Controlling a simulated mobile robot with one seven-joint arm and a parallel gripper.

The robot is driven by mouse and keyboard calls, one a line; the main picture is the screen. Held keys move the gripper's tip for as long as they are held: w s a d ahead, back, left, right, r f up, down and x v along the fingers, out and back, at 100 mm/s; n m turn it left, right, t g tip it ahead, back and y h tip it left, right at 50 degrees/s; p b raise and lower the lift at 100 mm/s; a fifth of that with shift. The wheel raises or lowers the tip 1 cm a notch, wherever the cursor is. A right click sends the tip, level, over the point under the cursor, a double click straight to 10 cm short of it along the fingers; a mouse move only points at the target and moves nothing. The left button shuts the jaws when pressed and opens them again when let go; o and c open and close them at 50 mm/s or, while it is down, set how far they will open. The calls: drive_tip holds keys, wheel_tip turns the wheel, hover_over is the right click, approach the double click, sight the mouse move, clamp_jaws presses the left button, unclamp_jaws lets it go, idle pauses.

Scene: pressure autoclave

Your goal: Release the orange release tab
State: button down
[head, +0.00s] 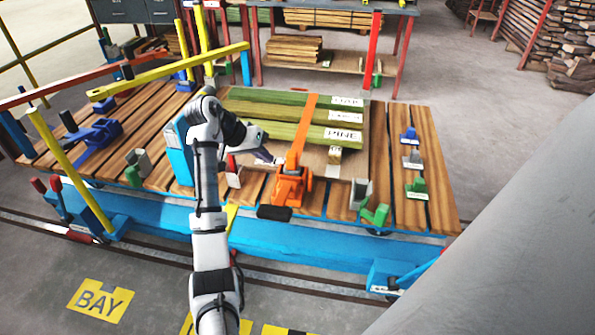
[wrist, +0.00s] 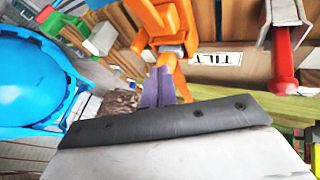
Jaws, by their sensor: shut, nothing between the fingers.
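An orange ratchet-like device (head: 291,187) sits on the near side of the slatted deck, with an orange strap (head: 303,130) running from it over the timber. It also fills the top middle of the wrist view (wrist: 167,22). I cannot clearly single out the release tab on it. A black bar (head: 274,213) lies at its near side. My gripper (head: 267,156) is shut and empty, just left of the orange device and above the deck. In the wrist view its purple-grey fingers (wrist: 161,84) point at the orange device; whether they touch it I cannot tell.
Grey and green blocks (head: 361,191) stand right of the device. A blue panel (head: 177,152) stands close left of my arm. A yellow bar (head: 170,72) crosses at the back left.

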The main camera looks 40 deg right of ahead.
sight(310, 181)
drive_tip(key=p+x, duration=0.1)
drive_tip(key=x, duration=0.8)
drive_tip(key=shift+w+p, duration=0.1)
drive_tip(key=shift+p, duration=0.25)
drive_tip(key=s+d, duration=0.1)
drive_tip(key=s+d+p, duration=0.1)
drive_tip(key=shift+s+d+f, duration=0.15)
drive_tip(key=shift+d+f, duration=0.1)
drive_tip(key=shift+s+d+f, duration=0.1)
drive_tip(key=shift+s+d, duration=0.25)
drive_tip(key=shift+s, duration=0.05)
drive_tip(key=shift+d+t, duration=0.2)
drive_tip(key=shift+t, duration=0.1)
drive_tip(key=shift+s+a, duration=0.1)
drive_tip(key=shift+a, duration=0.05)
